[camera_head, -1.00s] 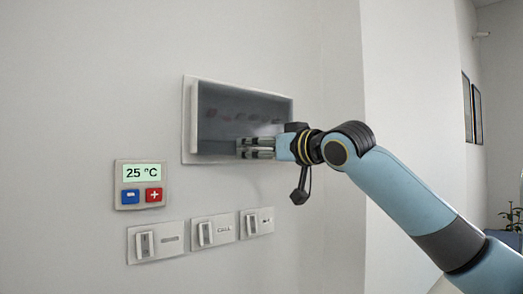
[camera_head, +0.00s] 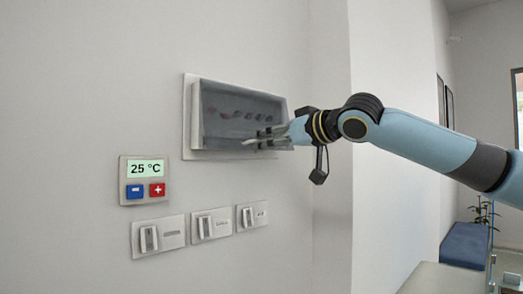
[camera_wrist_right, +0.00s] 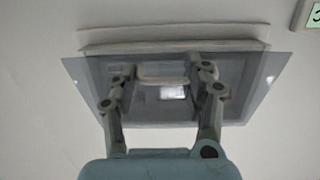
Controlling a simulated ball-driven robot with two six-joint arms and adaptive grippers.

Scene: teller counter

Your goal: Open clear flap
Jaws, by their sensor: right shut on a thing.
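The clear flap (camera_head: 222,128) is a smoky see-through panel over a shallow white wall box (camera_head: 188,112). Its lower edge stands out from the box, so it is tilted partly open. My right gripper (camera_head: 265,139) is at its lower right part in the head view. The right wrist view shows the flap (camera_wrist_right: 262,78) wider than the box behind it. There my right gripper (camera_wrist_right: 164,82) has its two fingers at the pale handle bar (camera_wrist_right: 165,72), shut on it. My left gripper is in neither view.
A row of dark reddish shapes shows dimly behind the flap. Below left is a thermostat (camera_head: 145,180) reading 25 °C with blue and red buttons. Three switch plates (camera_head: 211,226) sit in a row below the box. A wall corner lies to the right.

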